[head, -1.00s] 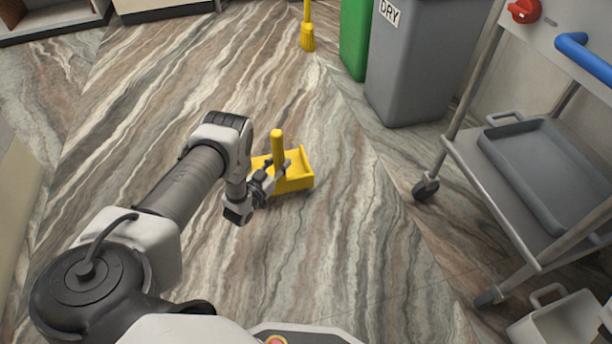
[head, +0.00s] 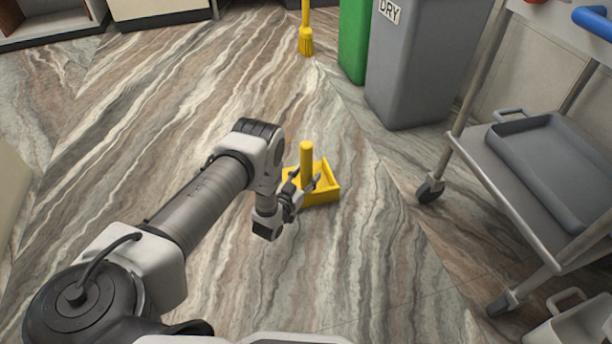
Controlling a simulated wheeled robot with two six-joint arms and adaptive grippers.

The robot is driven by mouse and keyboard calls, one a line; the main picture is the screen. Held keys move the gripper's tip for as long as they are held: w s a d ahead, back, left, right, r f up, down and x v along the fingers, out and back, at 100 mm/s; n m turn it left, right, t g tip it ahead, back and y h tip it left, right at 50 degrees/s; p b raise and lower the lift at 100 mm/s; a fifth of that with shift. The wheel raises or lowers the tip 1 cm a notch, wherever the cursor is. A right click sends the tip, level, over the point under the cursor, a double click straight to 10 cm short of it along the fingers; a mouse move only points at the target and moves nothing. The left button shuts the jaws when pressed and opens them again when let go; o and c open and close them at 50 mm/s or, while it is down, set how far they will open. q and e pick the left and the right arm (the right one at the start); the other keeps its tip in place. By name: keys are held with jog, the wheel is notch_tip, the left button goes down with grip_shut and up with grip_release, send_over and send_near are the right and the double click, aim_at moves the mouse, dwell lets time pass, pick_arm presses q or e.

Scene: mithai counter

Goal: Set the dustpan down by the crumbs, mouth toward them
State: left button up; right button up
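The yellow dustpan (head: 322,196) is in the middle of the head view, with its thick yellow handle (head: 306,160) standing upright. My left gripper (head: 303,186) has its fingers around the lower part of the handle, one on each side, and is shut on it. The gripper hides part of the pan's left side. I cannot tell whether the pan touches the floor or hangs just above it, nor clearly which way its mouth faces. I cannot make out crumbs on the streaked floor. My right gripper is not in view.
A yellow broom (head: 306,42) stands at the top, beside a green bin (head: 354,40) and a grey bin (head: 420,70) labelled DRY. A wheeled metal cart with a grey tray (head: 550,165) is at the right. The floor (head: 230,80) between dustpan and broom looks clear.

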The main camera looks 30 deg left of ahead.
pick_arm(q)
jog(key=shift+s+r, duration=0.1)
jog(key=shift+r, duration=0.1)
jog(key=s+p, duration=0.2)
jog(key=s, duration=0.1)
jog(key=s+p, duration=0.2)
jog(key=shift+d+r, duration=0.2)
jog(key=shift+r, duration=0.1)
jog(key=s+d+f+g+h+p, duration=0.1)
jog(key=s+d+g+p, duration=0.1)
jog(key=s+d+g, duration=0.55)
jog(key=s+d+f+g+p, duration=0.1)
jog(key=s+d+g, duration=0.3)
jog(key=s, duration=0.6)
jog(key=s+d+r+g, duration=0.1)
jog(key=s+r+g, duration=0.2)
jog(key=s, duration=0.4)
jog(key=s+d+r+g, duration=0.1)
jog(key=s+r+g, duration=0.2)
jog(key=s, duration=0.4)
jog(key=shift+s, duration=0.35)
